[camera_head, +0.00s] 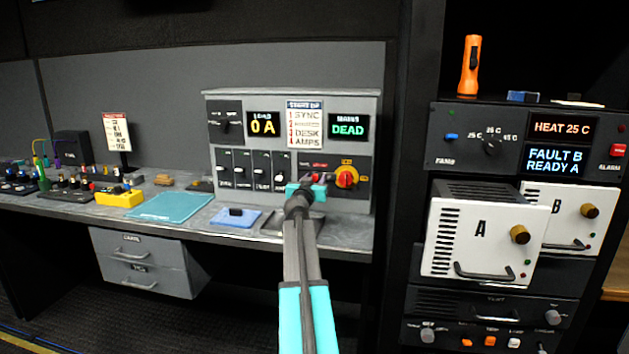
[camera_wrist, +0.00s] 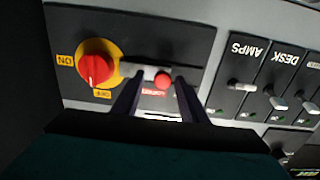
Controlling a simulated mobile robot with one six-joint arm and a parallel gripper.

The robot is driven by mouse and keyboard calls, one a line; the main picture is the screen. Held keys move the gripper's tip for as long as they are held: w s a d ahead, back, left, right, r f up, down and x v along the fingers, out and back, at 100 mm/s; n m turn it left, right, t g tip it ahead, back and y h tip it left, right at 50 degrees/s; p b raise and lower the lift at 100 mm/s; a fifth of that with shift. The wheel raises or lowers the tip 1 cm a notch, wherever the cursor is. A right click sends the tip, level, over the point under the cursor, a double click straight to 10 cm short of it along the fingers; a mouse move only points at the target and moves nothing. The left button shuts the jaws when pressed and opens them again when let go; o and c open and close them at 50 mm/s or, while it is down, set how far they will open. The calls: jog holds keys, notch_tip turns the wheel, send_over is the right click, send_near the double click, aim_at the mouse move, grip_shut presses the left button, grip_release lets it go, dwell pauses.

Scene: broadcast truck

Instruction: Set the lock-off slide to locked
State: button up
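The lock-off slide shows in the wrist view as a small red knob (camera_wrist: 163,80) on a dark slot with a light metal strip. A red label lies just below it in that view. Beside it is the red rotary switch (camera_wrist: 96,68) on a yellow plate, also seen in the head view (camera_head: 346,177). My gripper (camera_wrist: 158,82) is open, its two dark fingers apart with the red knob between their tips in the picture. I cannot tell whether either finger touches it. In the head view my gripper (camera_head: 308,186) is at the panel front and partly hides the slide.
The power panel (camera_head: 293,93) also carries several black rocker switches and displays reading 0 A and DEAD. A blue pad (camera_head: 236,217) and a teal mat (camera_head: 170,206) lie on the desk to the left. The equipment rack (camera_head: 424,180) stands to the right.

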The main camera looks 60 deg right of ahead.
jog(key=b+v, duration=0.1)
jog(key=v, duration=1.2)
jog(key=shift+a+b, duration=0.3)
jog(key=shift+a, duration=0.1)
jog(key=shift+s, duration=0.2)
dwell(0.5)
